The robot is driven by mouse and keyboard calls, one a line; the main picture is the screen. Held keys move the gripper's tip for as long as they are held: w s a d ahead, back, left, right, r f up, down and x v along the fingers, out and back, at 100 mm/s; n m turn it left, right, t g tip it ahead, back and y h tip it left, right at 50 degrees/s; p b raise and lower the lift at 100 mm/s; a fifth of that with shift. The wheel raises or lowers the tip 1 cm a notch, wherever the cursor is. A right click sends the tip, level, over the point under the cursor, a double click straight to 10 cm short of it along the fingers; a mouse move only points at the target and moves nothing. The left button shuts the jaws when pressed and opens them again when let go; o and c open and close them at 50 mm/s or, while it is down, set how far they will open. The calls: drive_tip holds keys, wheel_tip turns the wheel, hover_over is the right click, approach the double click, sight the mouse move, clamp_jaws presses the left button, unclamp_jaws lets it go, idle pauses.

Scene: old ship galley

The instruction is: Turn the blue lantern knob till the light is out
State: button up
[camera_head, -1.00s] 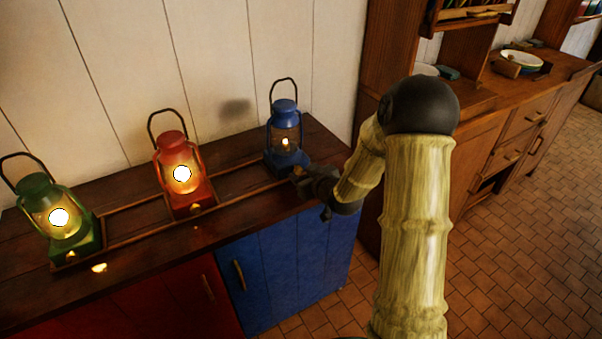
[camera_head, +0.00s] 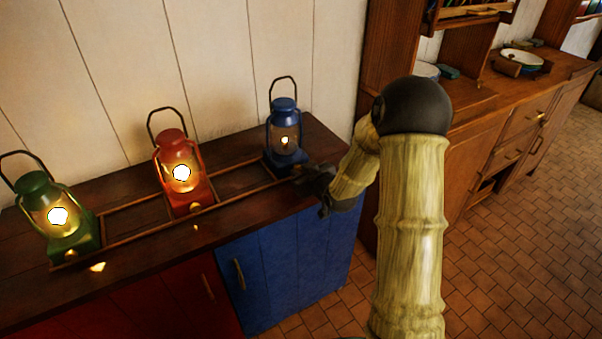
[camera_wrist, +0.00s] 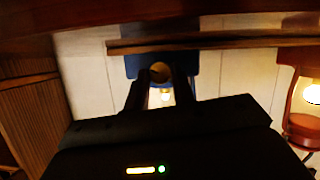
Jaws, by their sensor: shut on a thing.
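The blue lantern (camera_head: 285,130) stands upright at the right end of the counter, with a small, faint flame glowing inside its glass. My gripper (camera_head: 304,174) is at the front of its base. In the wrist view my gripper (camera_wrist: 160,80) is shut on the round brass knob (camera_wrist: 160,72) on the blue base (camera_wrist: 133,66). In the head view the knob is mostly hidden by the gripper. The lantern's small light also shows between the fingers in the wrist view.
The red lantern (camera_head: 178,165) and the green lantern (camera_head: 52,215) burn brightly to the left. A low wooden rail (camera_head: 130,230) runs around the lanterns' places. A blue cabinet door (camera_head: 290,270) is below, and a wooden sideboard (camera_head: 500,110) is to the right.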

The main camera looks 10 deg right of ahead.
drive_tip(key=shift+f+b, duration=0.15)
drive_tip(key=shift+b, duration=0.15)
drive_tip(key=n+h+b, duration=0.1)
drive_tip(key=n+b, duration=0.1)
drive_tip(key=b, duration=0.3)
drive_tip(key=shift+a+f+t, duration=0.15)
drive_tip(key=shift+t, duration=0.15)
drive_tip(key=n+h+b, duration=0.1)
drive_tip(key=b, duration=0.2)
drive_tip(key=shift+n+t, duration=0.3)
drive_tip(key=shift+n, duration=0.1)
drive_tip(key=shift+h+b, duration=0.3)
drive_tip(key=shift+r, duration=0.25)
drive_tip(key=o, duration=1)
drive_tip(key=shift+s, duration=0.15)
